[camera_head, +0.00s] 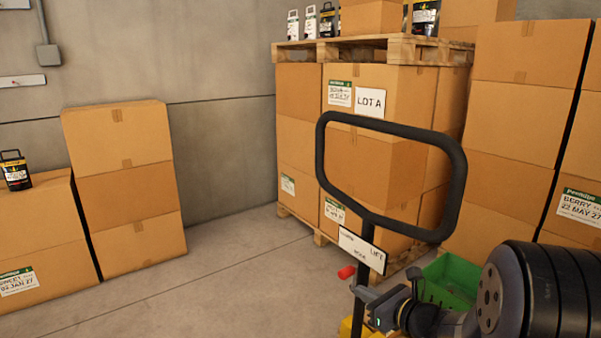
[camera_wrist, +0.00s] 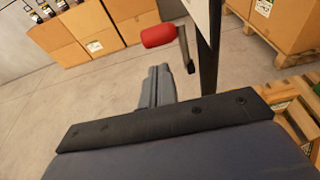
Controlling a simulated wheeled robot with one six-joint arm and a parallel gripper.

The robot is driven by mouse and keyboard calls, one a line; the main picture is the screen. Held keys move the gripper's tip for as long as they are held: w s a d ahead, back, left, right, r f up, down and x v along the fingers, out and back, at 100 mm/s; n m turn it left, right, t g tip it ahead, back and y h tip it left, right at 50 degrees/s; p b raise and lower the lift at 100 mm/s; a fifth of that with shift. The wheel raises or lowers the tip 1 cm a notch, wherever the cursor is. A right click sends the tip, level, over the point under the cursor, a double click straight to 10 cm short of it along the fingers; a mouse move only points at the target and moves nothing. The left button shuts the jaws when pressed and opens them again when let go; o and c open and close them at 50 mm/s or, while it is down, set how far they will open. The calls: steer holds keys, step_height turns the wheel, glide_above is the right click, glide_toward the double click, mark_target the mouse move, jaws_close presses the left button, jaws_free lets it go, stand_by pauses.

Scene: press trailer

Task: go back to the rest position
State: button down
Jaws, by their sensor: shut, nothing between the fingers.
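My gripper (camera_head: 362,291) is in the lower right of the head view, beside the black post of a hand truck handle (camera_head: 322,150). In the wrist view my gripper (camera_wrist: 157,72) has its two grey fingers pressed together with nothing between them. A red lever knob (camera_head: 346,271) sticks out to the left of the post, close to the fingertips. The red knob (camera_wrist: 158,36) also shows in the wrist view, just beyond the fingertips. I cannot tell whether they touch.
A pallet (camera_head: 372,48) tops stacked cartons behind the handle. A green crate (camera_head: 458,283) sits behind my wrist at lower right. Cartons (camera_head: 130,190) stand at left and more (camera_head: 520,130) at right. Bare floor (camera_head: 215,285) lies left of the handle.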

steer(key=f+t+y+b, duration=0.1)
steer(key=b, duration=0.3)
steer(key=s+f+t+y+b, duration=0.1)
steer(key=b, duration=0.3)
steer(key=shift+s+d+f+t, duration=0.1)
steer(key=shift+d+f+t, duration=0.2)
steer(key=shift+d+t, duration=0.1)
steer(key=shift+s+d+b, duration=0.1)
steer(key=shift+b, duration=0.25)
